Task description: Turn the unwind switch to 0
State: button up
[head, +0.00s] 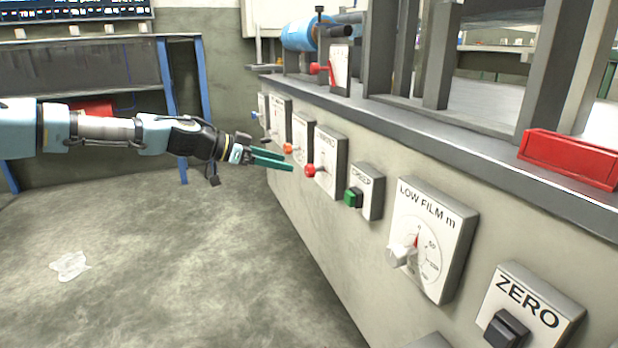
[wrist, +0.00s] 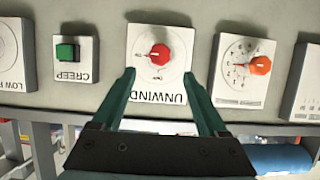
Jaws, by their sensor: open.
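The unwind switch is a red round knob (wrist: 160,54) on a white plate labelled UNWIND (wrist: 145,38), upside down in the wrist view. A small pale mark shows on the knob's left side there; I cannot read the scale marks. In the head view the red knob (head: 310,170) sticks out from its box (head: 328,150) on the machine's side. My gripper (head: 289,161) is open and empty, its green fingers pointing at the panel just left of the knob. In the wrist view its fingertips (wrist: 159,74) are spread to either side of the knob, apart from it.
An orange knob (wrist: 260,65) and a green CREEP button (wrist: 65,52) flank the unwind switch. The LOW FILM dial (head: 430,240) and ZERO button (head: 507,328) are nearer on the panel. A red tray (head: 570,160) lies on the ledge. The floor beside the machine is mostly clear.

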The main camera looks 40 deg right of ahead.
aim_at(306, 169)
jog(key=b+x, duration=0.2)
jog(key=x, duration=0.7)
jog(key=shift+f+b, duration=0.1)
jog(key=shift+b, duration=0.25)
grip_shut()
